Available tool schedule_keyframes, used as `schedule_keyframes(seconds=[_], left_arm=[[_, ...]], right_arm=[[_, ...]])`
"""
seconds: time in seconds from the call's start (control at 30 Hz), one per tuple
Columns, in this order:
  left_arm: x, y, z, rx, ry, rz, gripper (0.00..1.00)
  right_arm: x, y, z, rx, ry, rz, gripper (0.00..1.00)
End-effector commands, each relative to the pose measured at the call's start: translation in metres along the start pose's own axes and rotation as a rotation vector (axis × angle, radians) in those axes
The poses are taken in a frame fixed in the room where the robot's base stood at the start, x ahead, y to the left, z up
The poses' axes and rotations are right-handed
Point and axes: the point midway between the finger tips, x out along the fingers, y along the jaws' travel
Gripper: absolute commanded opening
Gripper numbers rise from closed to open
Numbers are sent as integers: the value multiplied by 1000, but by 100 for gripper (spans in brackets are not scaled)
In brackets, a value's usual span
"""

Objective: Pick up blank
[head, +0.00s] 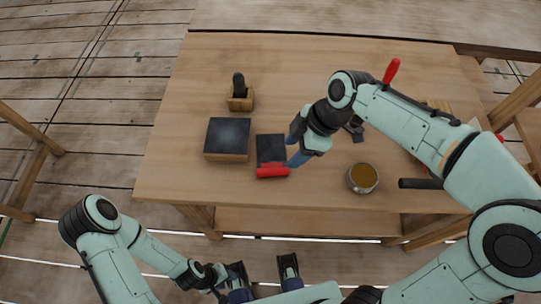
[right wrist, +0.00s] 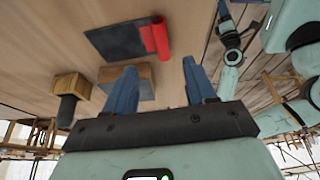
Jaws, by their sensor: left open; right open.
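No piece is clearly marked as the blank. The likeliest are a wooden block with a dark top (head: 228,137), which shows between my right fingers in the right wrist view (right wrist: 143,74), and a flat dark sheet (head: 270,147) just right of it. A red cylinder (head: 272,171) lies along the sheet's near edge; sheet (right wrist: 112,42) and cylinder (right wrist: 156,38) also show in the wrist view. My right gripper (head: 291,150) is open and empty, just right of the sheet in the head view. My left gripper (head: 262,272) is open and empty before the table's front edge.
A small wooden holder (head: 240,103) with a dark peg stands behind the block. A round tin (head: 362,178) with brown contents stands right of my right gripper. My right arm covers part of the table's right side. The table's (head: 290,62) back left is clear.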

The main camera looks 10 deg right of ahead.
Motion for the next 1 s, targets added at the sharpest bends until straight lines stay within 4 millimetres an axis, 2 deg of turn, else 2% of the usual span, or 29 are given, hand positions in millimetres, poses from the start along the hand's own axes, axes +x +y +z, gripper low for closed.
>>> schedule_keyframes(seconds=[0.03, 0.2, 0.47, 0.7, 0.8, 1.0], left_arm=[[2, 0, -1, 0, 2, 1, 43], [5, -1, -3, 1, 9, 2, 43], [6, -1, -4, 1, 13, 3, 43], [9, -1, -6, 2, 18, 4, 43], [9, -1, -7, 2, 20, 4, 43], [9, -1, -7, 2, 19, 4, 43]], right_arm=[[13, -1, 0, 0, -2, -5, 55], [41, 0, 0, 2, -2, -3, 55], [60, -1, -2, 0, -1, -2, 55], [96, -3, -7, 2, -1, -3, 55], [102, -2, -7, 2, -1, -1, 55], [103, -2, -7, 2, 0, 1, 55]])
